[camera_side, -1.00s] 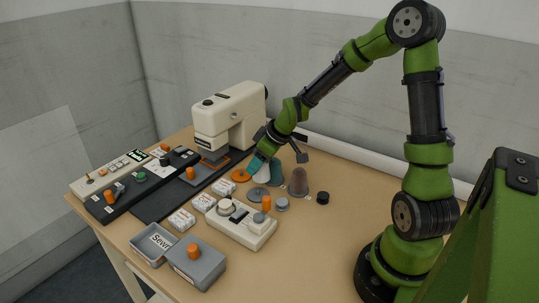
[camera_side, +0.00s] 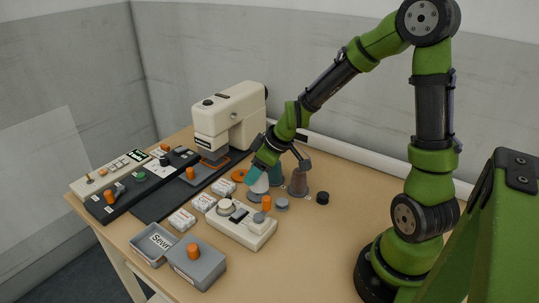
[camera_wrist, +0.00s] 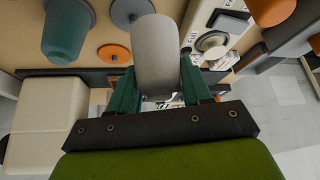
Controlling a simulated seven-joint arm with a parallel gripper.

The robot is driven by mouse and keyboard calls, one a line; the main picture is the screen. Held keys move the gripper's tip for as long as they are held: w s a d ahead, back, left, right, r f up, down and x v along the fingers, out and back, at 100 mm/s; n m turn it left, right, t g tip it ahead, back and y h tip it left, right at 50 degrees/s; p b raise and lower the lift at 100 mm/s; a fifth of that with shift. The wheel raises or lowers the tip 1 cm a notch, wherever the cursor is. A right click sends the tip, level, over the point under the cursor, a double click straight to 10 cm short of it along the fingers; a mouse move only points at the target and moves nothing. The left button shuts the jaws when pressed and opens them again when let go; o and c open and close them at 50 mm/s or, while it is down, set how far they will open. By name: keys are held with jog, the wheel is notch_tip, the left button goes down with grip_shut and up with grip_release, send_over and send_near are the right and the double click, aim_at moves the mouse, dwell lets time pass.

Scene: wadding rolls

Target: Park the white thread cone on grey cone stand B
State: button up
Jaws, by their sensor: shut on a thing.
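The white thread cone (camera_side: 259,184) is between the teal fingers of my gripper (camera_side: 257,174), which are shut on it. In the wrist view the cone (camera_wrist: 155,48) stands out beyond my fingertips (camera_wrist: 156,75). In the side view it looks upright, just above or at a grey disc-shaped stand (camera_side: 254,198); I cannot tell whether it touches. Another grey disc stand (camera_wrist: 131,12) shows beside the cone in the wrist view. No letter on the stands is readable, so I cannot tell which is B.
A teal cone (camera_side: 276,174) and a brown cone (camera_side: 298,184) stand close behind and right of my gripper. A beige control box (camera_side: 240,228) is in front, and the sewing machine (camera_side: 229,115) is behind left.

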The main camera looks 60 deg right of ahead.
jog(key=shift+m, duration=0.6)
jog(key=shift+w+d+f, duration=0.65)
jog(key=shift+f, duration=0.2)
jog(key=shift+w+d+f, duration=0.6)
jog(key=shift+f, duration=0.25)
jog(key=shift+f, duration=0.15)
jog(key=shift+f, duration=0.35)
jog(key=shift+f, duration=0.4)
dwell(0.3)
jog(key=o, duration=1.6)
